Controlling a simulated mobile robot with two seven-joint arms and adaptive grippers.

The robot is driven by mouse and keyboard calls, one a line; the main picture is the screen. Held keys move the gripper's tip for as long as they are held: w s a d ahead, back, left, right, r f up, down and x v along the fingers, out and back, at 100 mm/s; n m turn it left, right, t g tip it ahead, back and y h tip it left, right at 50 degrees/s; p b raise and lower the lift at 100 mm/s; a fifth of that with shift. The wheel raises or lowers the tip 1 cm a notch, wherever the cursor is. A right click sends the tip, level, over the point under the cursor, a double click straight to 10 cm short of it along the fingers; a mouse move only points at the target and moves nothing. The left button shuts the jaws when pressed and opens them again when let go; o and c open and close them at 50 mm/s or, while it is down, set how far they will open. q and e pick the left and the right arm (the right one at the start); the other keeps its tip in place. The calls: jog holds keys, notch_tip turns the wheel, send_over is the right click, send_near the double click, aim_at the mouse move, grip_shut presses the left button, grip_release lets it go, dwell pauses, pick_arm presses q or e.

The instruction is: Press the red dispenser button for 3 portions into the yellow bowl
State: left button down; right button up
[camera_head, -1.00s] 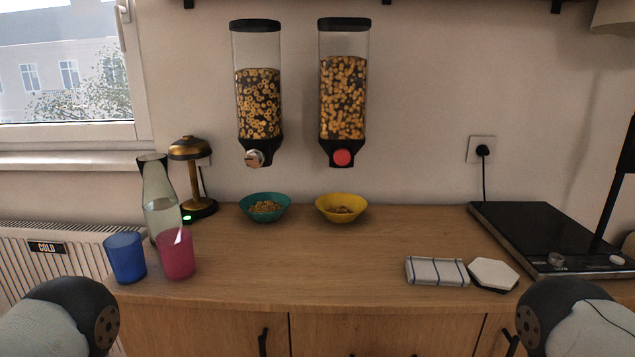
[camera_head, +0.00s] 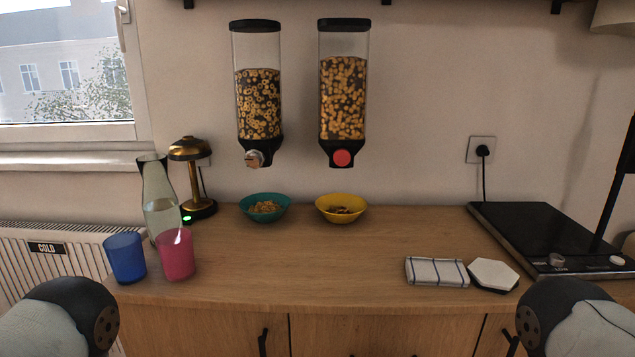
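The dispenser with the red button (camera_head: 342,158) hangs on the wall, its clear container (camera_head: 343,98) filled with ring-shaped cereal to below the top. The yellow bowl (camera_head: 341,217) stands on the counter below it and holds some cereal. A second dispenser (camera_head: 258,100) with a metallic knob (camera_head: 254,159) hangs to the left. A teal bowl (camera_head: 265,220) with cereal stands below that one. Parts of my two arms show at the lower left and lower right corners. Neither gripper is in view, and nothing touches the button.
A glass carafe (camera_head: 161,200), a blue cup (camera_head: 125,257), a pink cup (camera_head: 176,254) and a brass lamp (camera_head: 190,150) stand at the left. A folded cloth (camera_head: 437,271), a white hexagonal coaster (camera_head: 493,274) and a black hob (camera_head: 550,238) are at the right. The middle counter is clear.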

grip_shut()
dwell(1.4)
